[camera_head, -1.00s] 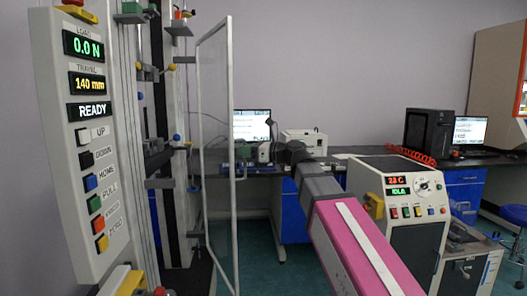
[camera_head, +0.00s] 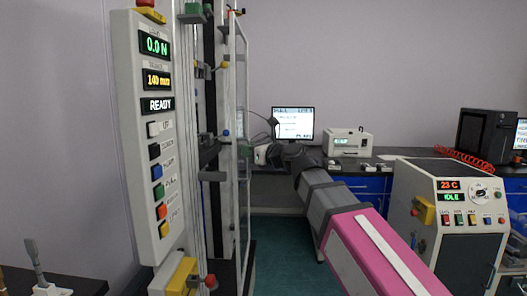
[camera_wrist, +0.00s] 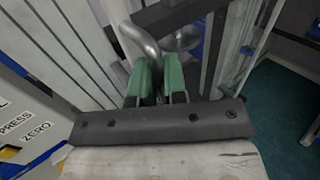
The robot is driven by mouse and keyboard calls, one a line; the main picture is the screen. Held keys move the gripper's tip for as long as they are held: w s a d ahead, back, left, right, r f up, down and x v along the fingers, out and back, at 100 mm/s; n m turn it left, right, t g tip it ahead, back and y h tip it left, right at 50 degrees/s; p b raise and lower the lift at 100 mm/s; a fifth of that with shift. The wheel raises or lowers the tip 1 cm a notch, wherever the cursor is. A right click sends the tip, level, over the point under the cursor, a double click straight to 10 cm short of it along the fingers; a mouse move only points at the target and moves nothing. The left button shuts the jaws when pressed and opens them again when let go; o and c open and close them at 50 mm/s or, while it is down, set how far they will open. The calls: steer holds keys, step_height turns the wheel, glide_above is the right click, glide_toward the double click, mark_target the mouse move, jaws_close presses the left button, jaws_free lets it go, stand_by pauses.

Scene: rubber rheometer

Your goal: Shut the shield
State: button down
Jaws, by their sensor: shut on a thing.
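The shield (camera_head: 236,130) is a tall clear panel in a thin pale frame at the front of the test machine (camera_head: 190,120). In the head view I see it nearly edge-on, standing close beside the machine's column; whether a gap is left cannot be told. My gripper (camera_head: 258,155) is at the shield's right side, at mid-height, and small there. In the wrist view the green fingers of my gripper (camera_wrist: 160,72) are shut on a curved metal handle (camera_wrist: 138,45). The fingers hide part of the handle.
The control panel (camera_head: 153,150) with its buttons stands at left, reading READY. A cabinet instrument (camera_head: 450,225) stands at right, near my arm. Behind are a bench with a monitor (camera_head: 293,122) and a white box (camera_head: 347,143). Green floor (camera_head: 280,245) shows between.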

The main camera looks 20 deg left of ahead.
steer(key=shift+s+a, duration=0.35)
steer(key=shift+a, duration=0.45)
steer(key=shift+a, duration=0.15)
steer(key=c, duration=1.2)
jaws_free()
steer(key=shift+s+a, duration=0.1)
steer(key=shift+s, duration=0.05)
steer(key=v, duration=1.1)
